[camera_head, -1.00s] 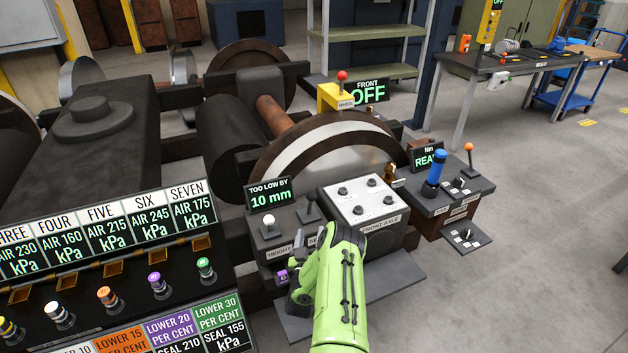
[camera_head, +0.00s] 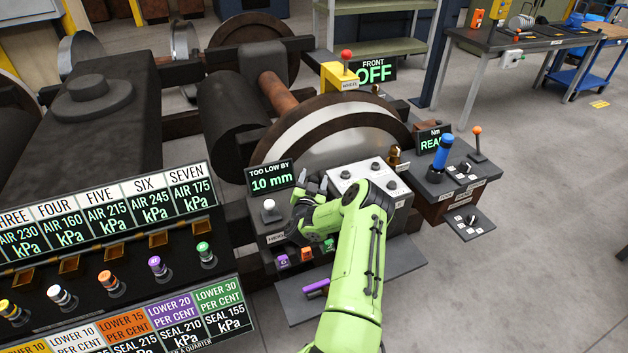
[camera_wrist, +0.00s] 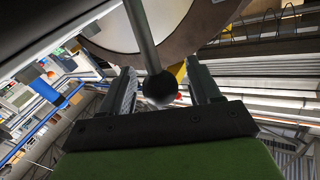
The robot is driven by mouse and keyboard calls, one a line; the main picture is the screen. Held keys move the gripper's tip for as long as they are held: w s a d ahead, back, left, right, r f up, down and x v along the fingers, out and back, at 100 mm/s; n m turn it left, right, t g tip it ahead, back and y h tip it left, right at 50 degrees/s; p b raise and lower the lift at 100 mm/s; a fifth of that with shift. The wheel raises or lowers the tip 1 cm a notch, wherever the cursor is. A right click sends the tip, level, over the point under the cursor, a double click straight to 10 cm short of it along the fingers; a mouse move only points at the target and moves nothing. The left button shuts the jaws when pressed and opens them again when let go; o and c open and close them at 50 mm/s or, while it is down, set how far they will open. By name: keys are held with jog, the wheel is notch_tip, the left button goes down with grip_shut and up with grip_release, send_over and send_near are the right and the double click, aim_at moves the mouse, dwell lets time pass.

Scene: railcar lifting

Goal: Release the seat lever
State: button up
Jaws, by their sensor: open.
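My gripper (camera_head: 312,190) is over the control box beside the wheel, its jaws open. In the wrist view a dark lever with a black ball knob (camera_wrist: 160,88) stands between the two open fingers of my gripper (camera_wrist: 163,85), with space on both sides of the knob. In the head view my gripper and wrist hide this lever and its label. A white-knobbed lever (camera_head: 269,208) stands just left of my gripper on the same box. A display (camera_head: 271,179) behind reads "TOO LOW BY 10 mm".
A grey panel with several dark knobs (camera_head: 352,178) is just right of my gripper. The large wheel (camera_head: 335,150) rises close behind. A purple cylinder (camera_head: 316,287) lies on the shelf (camera_head: 295,315) below. A blue-handled station (camera_head: 440,160) and a red-knobbed lever (camera_head: 346,57) stand farther off.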

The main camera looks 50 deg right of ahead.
jog(key=shift+w+d, duration=0.3)
jog(key=shift+d, duration=0.35)
grip_shut()
jog(key=shift+f, duration=0.1)
jog(key=b, duration=0.3)
jog(key=shift+s+a+f+h, duration=0.2)
jog(key=shift+s+f+h, duration=0.1)
jog(key=shift+h, duration=0.1)
jog(key=b, duration=0.1)
jog(key=m+b, duration=0.1)
jog(key=shift+s+a+f+t+h+b, duration=0.15)
jog(key=shift+s+a+t+h+b, duration=0.15)
jog(key=shift+s+t+h+b, duration=0.1)
jog(key=shift+s+a+m+h+b, duration=0.15)
jog(key=shift+s+m+h+b, duration=0.2)
jog(key=shift+b, duration=0.3)
